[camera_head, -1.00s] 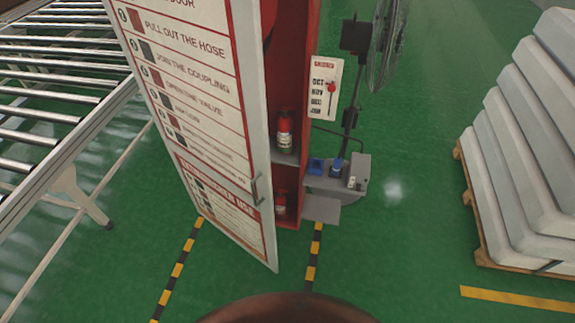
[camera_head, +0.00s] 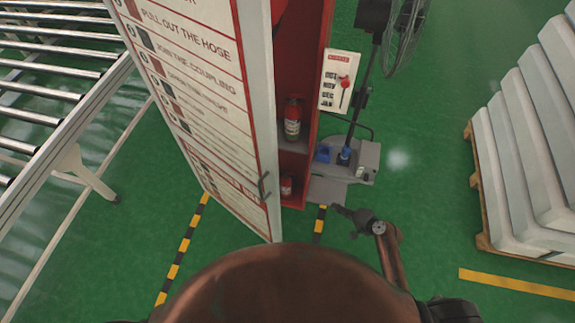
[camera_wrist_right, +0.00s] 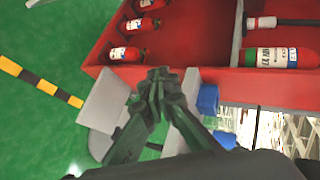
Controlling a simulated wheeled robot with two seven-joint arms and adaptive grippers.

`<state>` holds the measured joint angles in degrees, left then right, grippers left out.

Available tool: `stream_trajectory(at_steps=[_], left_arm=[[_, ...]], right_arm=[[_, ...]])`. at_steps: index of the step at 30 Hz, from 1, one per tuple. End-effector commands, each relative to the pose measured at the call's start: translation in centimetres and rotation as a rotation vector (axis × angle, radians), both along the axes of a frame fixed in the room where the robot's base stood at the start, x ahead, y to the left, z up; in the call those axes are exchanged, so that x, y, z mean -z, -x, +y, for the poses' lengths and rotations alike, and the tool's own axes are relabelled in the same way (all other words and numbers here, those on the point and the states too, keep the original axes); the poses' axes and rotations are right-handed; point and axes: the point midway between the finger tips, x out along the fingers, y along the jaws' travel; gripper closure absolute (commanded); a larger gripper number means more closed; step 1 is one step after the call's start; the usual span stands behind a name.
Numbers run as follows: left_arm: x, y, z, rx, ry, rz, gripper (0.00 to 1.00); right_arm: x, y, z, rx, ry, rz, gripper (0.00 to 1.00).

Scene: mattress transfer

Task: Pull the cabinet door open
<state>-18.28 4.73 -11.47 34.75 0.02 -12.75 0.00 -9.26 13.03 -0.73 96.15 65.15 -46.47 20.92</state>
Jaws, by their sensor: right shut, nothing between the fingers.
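The cabinet door (camera_head: 205,100), a white panel with red lettering, stands swung open to the left of the red cabinet (camera_head: 318,60). Its dark handle (camera_head: 264,187) is near the door's free edge. Inside the cabinet are red fire extinguishers (camera_head: 292,120), which also show in the right wrist view (camera_wrist_right: 140,25). My right gripper (camera_head: 342,209) is right of the door and handle, near the cabinet's foot, apart from the handle. In the right wrist view its fingers (camera_wrist_right: 157,78) are closed together and empty, with the cabinet's red edge beyond. My left gripper is out of view.
A grey floor machine (camera_head: 345,180) and a fan (camera_head: 405,35) stand right of the cabinet. Stacked mattresses (camera_head: 520,150) on a pallet (camera_head: 480,215) are at the right. A roller conveyor (camera_head: 60,110) is at the left.

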Motion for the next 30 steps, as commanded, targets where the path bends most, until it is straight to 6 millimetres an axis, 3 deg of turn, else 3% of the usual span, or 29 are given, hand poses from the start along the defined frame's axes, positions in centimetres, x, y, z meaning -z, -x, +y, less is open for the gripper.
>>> stream_trajectory(at_steps=[1,3,6,10,12,15,24,30], left_arm=[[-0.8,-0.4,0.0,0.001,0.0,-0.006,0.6],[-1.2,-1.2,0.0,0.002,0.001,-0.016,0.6],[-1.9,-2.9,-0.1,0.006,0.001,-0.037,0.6],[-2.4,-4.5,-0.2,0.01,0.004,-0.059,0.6],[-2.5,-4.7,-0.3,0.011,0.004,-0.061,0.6],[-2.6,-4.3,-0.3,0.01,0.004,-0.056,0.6],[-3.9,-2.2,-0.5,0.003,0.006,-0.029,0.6],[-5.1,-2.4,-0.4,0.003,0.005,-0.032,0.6]], right_arm=[[-6.0,-1.5,1.6,-0.03,-0.08,-0.057,1.0],[-13.0,-2.2,3.9,-0.087,-0.188,-0.114,1.0],[-21.4,-1.7,6.8,-0.179,-0.308,-0.181,1.0],[-28.7,0.0,9.3,-0.282,-0.4,-0.235,1.0],[-30.8,0.8,10.0,-0.318,-0.427,-0.248,1.0],[-32.3,1.3,10.8,-0.344,-0.447,-0.259,1.0],[-32.8,-0.8,14.9,-0.349,-0.453,-0.261,1.0],[-32.8,-2.8,18.5,-0.346,-0.452,-0.261,1.0]])
